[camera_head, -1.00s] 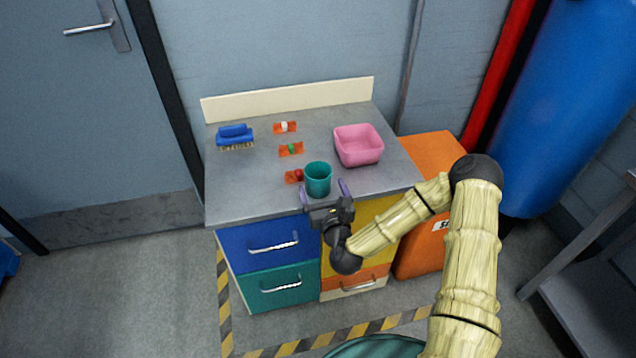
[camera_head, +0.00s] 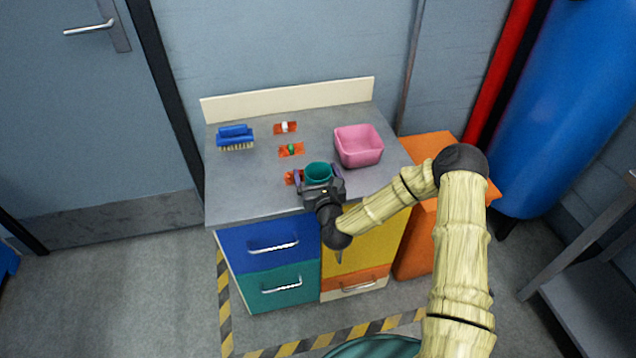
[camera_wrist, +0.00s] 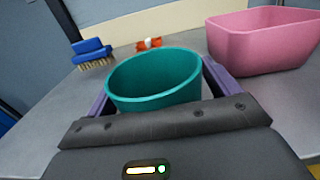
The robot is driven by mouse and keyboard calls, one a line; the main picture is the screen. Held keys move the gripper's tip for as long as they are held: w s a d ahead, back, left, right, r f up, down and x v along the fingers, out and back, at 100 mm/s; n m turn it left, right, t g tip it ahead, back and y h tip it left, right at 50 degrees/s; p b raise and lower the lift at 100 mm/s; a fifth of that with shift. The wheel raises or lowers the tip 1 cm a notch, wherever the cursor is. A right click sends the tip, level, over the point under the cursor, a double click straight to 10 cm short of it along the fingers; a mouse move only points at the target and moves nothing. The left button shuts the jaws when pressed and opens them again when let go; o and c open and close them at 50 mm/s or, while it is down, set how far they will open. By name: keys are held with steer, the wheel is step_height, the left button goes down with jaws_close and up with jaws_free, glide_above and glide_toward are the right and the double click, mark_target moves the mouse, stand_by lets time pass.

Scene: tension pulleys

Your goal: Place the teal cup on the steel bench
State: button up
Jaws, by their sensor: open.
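The teal cup (camera_head: 318,171) stands upright near the front edge of the grey-topped drawer cabinet (camera_head: 240,190). My gripper (camera_head: 319,183) is at the cup from the front, with its purple fingers open. In the wrist view the cup (camera_wrist: 152,82) sits between the two fingers (camera_wrist: 158,92), one on each side; I cannot tell whether they touch it. The cup's lower part is hidden behind the gripper body. A grey metal bench (camera_head: 590,290) shows partly at the right edge of the head view.
A pink bowl (camera_head: 358,146) stands right of the cup. A blue brush (camera_head: 235,137) lies at the back left. Orange plates with a white (camera_head: 285,127), a green (camera_head: 291,149) and a red (camera_head: 290,177) knob lie between. An orange box (camera_head: 425,150) stands right of the cabinet.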

steer(key=shift+s, duration=0.1)
stand_by(0.3)
steer(key=c, duration=0.9)
steer(key=shift+d, duration=0.1)
steer(key=shift+c, duration=1.2)
steer(key=shift+r, duration=0.15)
step_height(320, 180, up, 10)
steer(key=p, duration=0.1)
